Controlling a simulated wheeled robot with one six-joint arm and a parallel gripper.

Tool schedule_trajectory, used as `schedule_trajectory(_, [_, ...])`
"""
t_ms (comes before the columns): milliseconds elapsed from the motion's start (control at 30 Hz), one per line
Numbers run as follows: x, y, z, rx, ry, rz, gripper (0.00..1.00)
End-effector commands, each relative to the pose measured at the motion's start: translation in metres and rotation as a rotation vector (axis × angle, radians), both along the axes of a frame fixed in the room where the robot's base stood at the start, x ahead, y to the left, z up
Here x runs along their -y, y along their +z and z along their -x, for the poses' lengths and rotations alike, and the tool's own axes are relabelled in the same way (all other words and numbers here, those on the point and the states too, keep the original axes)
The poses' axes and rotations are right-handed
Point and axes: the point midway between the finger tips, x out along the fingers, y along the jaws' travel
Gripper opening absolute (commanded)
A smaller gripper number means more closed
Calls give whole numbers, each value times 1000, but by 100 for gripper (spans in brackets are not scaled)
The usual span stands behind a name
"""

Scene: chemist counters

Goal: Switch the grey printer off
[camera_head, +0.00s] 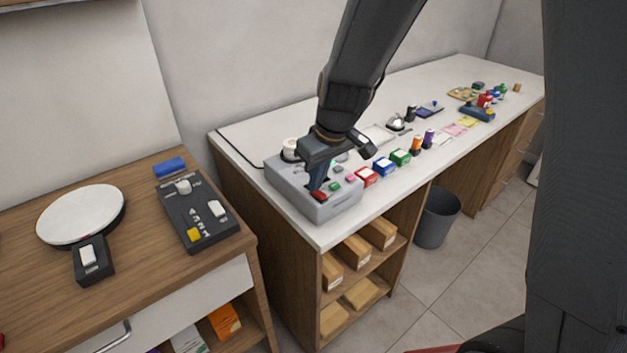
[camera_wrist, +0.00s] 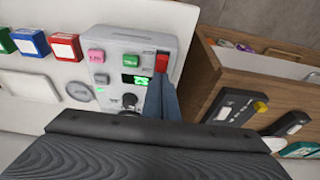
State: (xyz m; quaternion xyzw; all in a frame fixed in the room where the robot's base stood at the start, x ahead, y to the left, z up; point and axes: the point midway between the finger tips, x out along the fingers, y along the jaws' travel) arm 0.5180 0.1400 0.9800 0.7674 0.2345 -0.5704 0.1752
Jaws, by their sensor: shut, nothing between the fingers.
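The grey printer (camera_head: 287,190) sits at the near left end of the white counter. In the wrist view the printer (camera_wrist: 118,42) shows a red switch (camera_wrist: 161,62), pink and green buttons, a small display (camera_wrist: 136,79) lit green, and a dark knob (camera_wrist: 129,100). My gripper (camera_head: 318,187) is over the printer's top, pointing down, with its fingers together and empty. In the wrist view the fingertips (camera_wrist: 160,80) are right at the lower edge of the red switch. I cannot tell whether they touch it. The wrist housing hides the lower part of the printer.
Red, blue and green boxes (camera_head: 384,167) line the counter's front edge beside the printer. A wooden desk (camera_head: 135,300) at left holds a round white plate (camera_head: 82,213) and a dark switch panel (camera_head: 195,215). A grey bin (camera_head: 437,220) stands on the floor.

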Motion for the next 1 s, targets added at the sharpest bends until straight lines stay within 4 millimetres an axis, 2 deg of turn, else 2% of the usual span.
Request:
schedule_trajectory(633, [10,0,14,-5,-2,2,0])
schedule_trajectory(1000, [9,2,15,-3,0,1,0])
